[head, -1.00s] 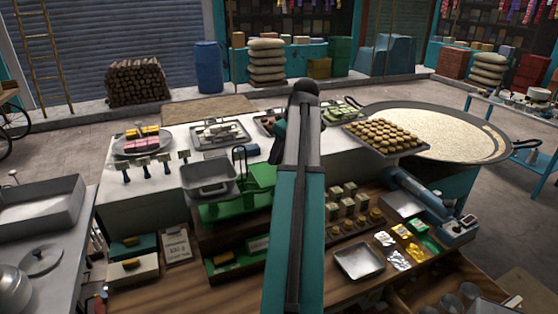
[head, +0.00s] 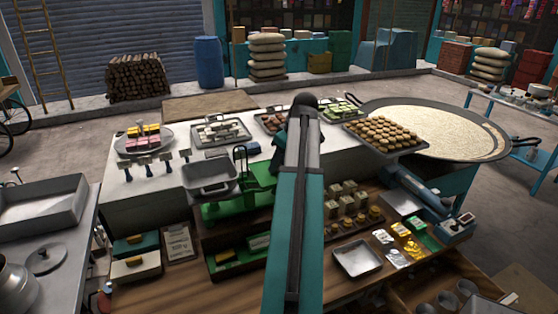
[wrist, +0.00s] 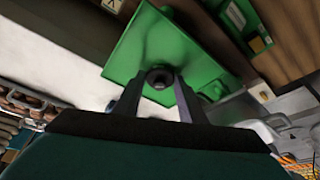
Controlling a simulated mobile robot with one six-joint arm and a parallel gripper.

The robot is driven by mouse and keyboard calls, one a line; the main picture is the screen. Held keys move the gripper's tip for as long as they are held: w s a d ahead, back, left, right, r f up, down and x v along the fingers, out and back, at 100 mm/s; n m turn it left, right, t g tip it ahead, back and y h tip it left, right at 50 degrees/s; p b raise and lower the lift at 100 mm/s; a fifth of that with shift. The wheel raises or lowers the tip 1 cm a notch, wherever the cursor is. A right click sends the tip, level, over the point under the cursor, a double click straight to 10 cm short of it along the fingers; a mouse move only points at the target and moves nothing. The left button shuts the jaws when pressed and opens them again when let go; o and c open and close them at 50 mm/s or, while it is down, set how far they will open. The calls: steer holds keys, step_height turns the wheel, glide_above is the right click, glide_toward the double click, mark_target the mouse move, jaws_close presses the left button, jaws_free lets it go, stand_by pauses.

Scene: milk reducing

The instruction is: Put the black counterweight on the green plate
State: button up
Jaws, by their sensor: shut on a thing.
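In the wrist view my gripper (wrist: 158,82) is shut on the small, dark, round black counterweight (wrist: 159,77). The counterweight appears in front of the flat green plate (wrist: 145,45), near its lower edge in that view. I cannot tell whether it touches the plate. In the head view the green plate (head: 262,172) shows as the right side of a green balance scale, partly covered by my arm. My gripper and the counterweight are hidden behind my arm there.
A grey metal pan (head: 210,175) sits on the scale's left side. Sweets trays (head: 221,132) stand behind on the white counter. A wide pan of milk (head: 435,130) is at the right. An empty metal tray (head: 358,259) lies on the wooden shelf in front.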

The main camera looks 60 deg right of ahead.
steer(key=shift+f, duration=0.1)
steer(key=o, duration=1.2)
steer(key=shift+r, duration=0.2)
steer(key=b+v, duration=0.5)
steer(key=v, duration=0.7)
steer(key=shift+f, duration=0.1)
stand_by(0.4)
